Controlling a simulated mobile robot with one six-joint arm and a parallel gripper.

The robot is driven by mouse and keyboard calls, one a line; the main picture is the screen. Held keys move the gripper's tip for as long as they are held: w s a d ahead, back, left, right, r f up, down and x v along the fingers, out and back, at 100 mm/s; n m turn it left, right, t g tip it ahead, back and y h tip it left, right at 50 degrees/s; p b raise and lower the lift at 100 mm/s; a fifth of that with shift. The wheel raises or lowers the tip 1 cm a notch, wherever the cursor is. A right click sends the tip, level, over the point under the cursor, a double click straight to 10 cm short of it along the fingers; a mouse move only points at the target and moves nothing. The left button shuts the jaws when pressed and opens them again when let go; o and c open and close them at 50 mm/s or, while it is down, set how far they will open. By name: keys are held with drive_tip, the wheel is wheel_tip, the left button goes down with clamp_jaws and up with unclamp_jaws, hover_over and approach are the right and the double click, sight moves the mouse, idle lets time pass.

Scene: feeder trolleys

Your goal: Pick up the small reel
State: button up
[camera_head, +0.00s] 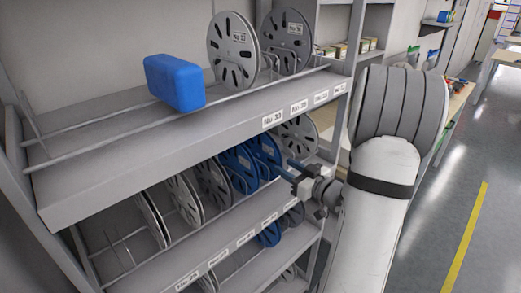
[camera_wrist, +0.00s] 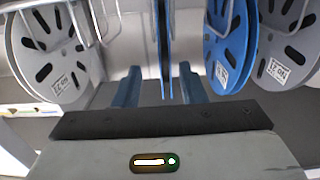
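Two blue reels stand upright on the middle shelf in the head view, one on the left (camera_head: 238,168) and one on the right (camera_head: 265,155). My gripper (camera_head: 287,166) is at the front of this shelf, beside the right blue reel. In the wrist view, my gripper (camera_wrist: 159,72) is open, and a thin blue reel (camera_wrist: 163,45) stands edge-on in line with the gap between the fingers. I cannot tell if it touches them. A smaller-looking blue reel (camera_head: 268,234) is on the shelf below, partly hidden. I cannot tell which one is the small reel.
In the wrist view, a blue reel (camera_wrist: 226,45) and grey reels stand close on the right, and a grey reel (camera_wrist: 52,55) on the left. Wire dividers separate them. A blue block (camera_head: 174,82) and large reels (camera_head: 233,48) are on the top shelf. The aisle floor (camera_head: 480,150) is clear.

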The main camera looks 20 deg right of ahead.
sight(261, 153)
drive_tip(key=x, duration=0.2)
drive_tip(key=p+x, duration=0.1)
drive_tip(key=x, duration=0.3)
drive_tip(key=shift+w+a+r+p, duration=0.1)
drive_tip(key=shift+a+r+p, duration=0.2)
drive_tip(key=shift+a+p, duration=0.1)
drive_tip(key=shift+w+a, duration=0.15)
drive_tip(key=shift+w, duration=0.35)
drive_tip(key=shift+c, duration=0.6)
clamp_jaws()
